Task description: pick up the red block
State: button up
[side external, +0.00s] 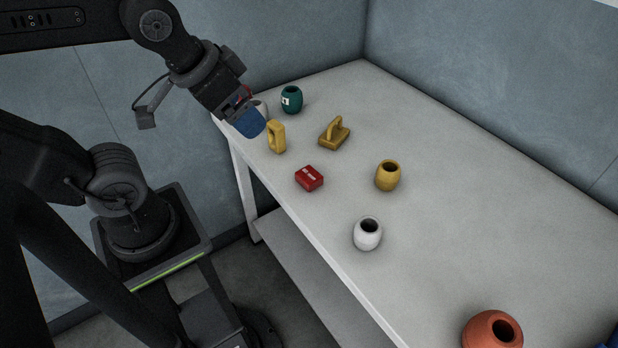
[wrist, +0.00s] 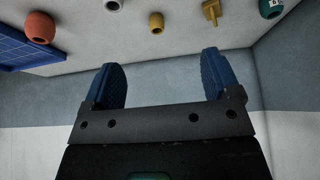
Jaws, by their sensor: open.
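The red block (side external: 309,179), with white lettering on top, lies on the white table near its front edge in the side view. I cannot see it in the wrist view. My gripper (side external: 248,121), with blue fingers, is up and left of the block, apart from it, near the table's left end. In the wrist view my gripper (wrist: 162,62) has its two blue fingers spread wide with nothing between them.
Teal pot (side external: 292,100), yellow pot (side external: 388,176), white pot (side external: 368,234) and orange pot (side external: 492,330) stand around. A pale object (side external: 261,106) is partly hidden behind my gripper.

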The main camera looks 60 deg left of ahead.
jog(key=w+a+f+n+g, duration=0.3)
jog(key=w+f+n, duration=0.2)
jog(key=w+n, duration=0.45)
jog(key=n+g, duration=0.3)
jog(key=n, duration=0.6)
send_over(309, 174)
notch_tip(309, 174, down, 13)
jog(key=shift+n, duration=0.25)
notch_tip(309, 174, down, 8)
jog(key=shift+s+a+f, duration=0.1)
jog(key=shift+a, duration=0.05)
jog(key=shift+f, duration=2.7)
jog(key=c, duration=1)
jog(key=shift+r, duration=0.1)
jog(key=shift+c, duration=0.2)
